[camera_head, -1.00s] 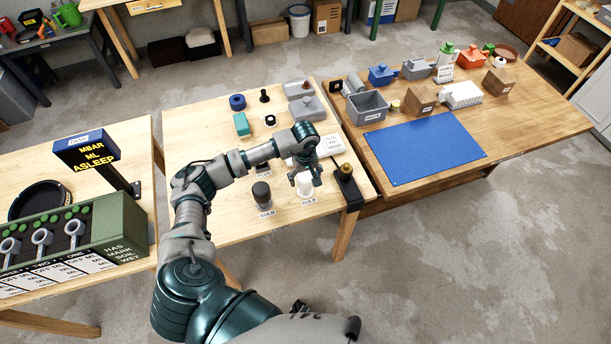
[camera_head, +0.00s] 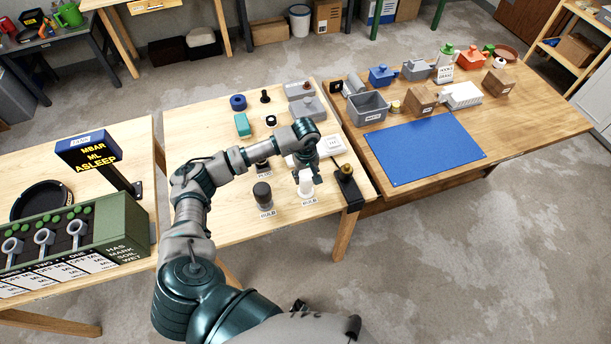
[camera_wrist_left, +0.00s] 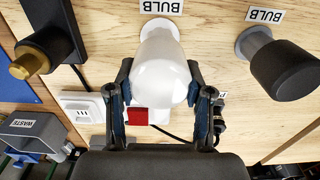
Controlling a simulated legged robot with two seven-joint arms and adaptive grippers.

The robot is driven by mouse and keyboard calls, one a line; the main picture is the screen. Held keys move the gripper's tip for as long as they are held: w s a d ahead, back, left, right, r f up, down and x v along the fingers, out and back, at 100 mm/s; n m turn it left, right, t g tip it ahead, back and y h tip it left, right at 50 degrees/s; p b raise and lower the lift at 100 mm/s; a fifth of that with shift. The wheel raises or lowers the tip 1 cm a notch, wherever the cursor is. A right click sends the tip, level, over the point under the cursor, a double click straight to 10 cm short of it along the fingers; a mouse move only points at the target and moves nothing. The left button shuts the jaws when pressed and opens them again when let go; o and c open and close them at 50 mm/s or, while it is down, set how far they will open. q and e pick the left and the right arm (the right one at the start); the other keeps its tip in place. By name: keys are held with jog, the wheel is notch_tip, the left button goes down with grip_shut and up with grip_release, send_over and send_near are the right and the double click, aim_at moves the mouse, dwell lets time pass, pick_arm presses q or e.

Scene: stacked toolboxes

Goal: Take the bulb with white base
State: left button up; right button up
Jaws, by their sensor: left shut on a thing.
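The bulb with white base (camera_head: 305,188) stands upright on the middle wooden table, at a BULB label (camera_head: 309,202). In the left wrist view the white bulb (camera_wrist_left: 158,75) sits between the two fingers of my left gripper (camera_wrist_left: 162,92), which is shut on it. In the head view my left gripper (camera_head: 306,174) is at the top of this bulb, reaching from above. A second bulb with a dark top (camera_head: 262,194) stands to its left at another BULB label; it also shows in the left wrist view (camera_wrist_left: 285,68). My right gripper is not in view.
A black fixture with a brass knob (camera_head: 346,172) stands close to the right, by the table edge. A white socket plate (camera_head: 332,146) lies behind. A green planter box (camera_head: 90,235) stands left.

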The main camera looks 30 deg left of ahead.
pick_arm(q)
jog(key=shift+r+p, duration=0.45)
jog(key=shift+r, duration=0.75)
jog(key=shift+r, duration=0.1)
jog(key=shift+r+p, duration=0.95)
jog(key=shift+r, duration=0.95)
